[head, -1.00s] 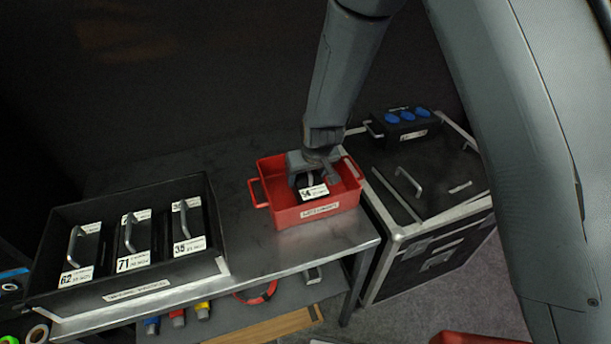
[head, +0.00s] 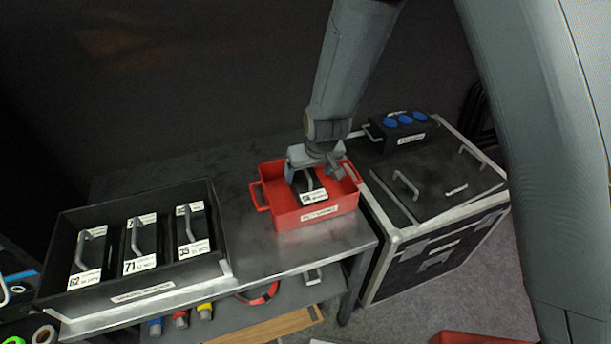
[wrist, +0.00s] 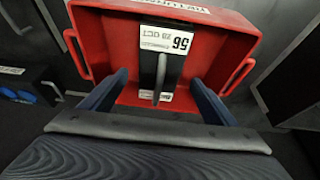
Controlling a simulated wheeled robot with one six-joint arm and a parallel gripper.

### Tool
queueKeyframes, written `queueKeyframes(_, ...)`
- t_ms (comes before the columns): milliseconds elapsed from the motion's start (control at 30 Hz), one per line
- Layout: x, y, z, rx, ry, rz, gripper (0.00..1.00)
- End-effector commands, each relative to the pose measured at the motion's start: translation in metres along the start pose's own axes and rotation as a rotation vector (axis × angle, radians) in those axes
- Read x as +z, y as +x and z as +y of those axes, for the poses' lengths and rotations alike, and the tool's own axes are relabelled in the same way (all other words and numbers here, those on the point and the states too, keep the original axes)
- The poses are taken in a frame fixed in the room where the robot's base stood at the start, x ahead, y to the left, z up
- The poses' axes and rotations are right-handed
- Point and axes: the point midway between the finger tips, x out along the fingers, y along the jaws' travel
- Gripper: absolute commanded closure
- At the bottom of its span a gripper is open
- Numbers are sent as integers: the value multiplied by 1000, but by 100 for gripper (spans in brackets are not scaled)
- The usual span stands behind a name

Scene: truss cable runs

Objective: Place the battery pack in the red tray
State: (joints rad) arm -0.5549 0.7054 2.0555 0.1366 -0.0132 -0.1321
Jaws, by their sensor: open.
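A black battery pack (head: 311,188) with a grey handle and white labels sits inside the red tray (head: 318,214) on the metal bench. In the wrist view the battery pack (wrist: 148,66) shows the number 56, and the red tray (wrist: 110,25) surrounds it. My gripper (head: 318,170) is over the tray, just above the pack. In the wrist view my gripper (wrist: 160,84) is open, with one finger on each side of the pack and handle and gaps between. The pack's underside is hidden.
A black charging crate (head: 145,289) with several similar packs stands at the left of the bench. A black flight case (head: 430,190) stands right of the bench, with a blue-socketed box (head: 398,130) on it. Bench top between crate and tray is clear.

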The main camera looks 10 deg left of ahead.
Motion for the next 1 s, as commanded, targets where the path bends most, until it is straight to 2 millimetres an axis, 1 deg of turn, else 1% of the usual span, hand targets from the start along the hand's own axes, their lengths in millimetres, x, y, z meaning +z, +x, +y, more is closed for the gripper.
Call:
queueKeyframes(33, -1, -15, 0, 0, 0, 0, 19)
queueKeyframes(100, -1, -27, 0, 0, 0, 1, 19)
queueKeyframes(200, 0, -42, 0, 1, -1, 0, 19)
queueKeyframes(300, 0, -53, 0, 1, -1, 0, 19)
queueKeyframes(433, 0, -61, 0, 1, 3, 0, 19)
queueKeyframes(667, 1, -63, 0, 2, 1, -1, 19)
queueKeyframes(733, 1, -67, 5, 3, 7, -3, 19)
queueKeyframes(767, 2, -70, 9, 4, 15, -5, 19)
queueKeyframes(867, 9, -93, 34, 15, 59, -12, 19)
queueKeyframes(967, 27, -129, 73, 36, 135, -32, 19)
queueKeyframes(1000, 38, -146, 90, 47, 169, -41, 19)
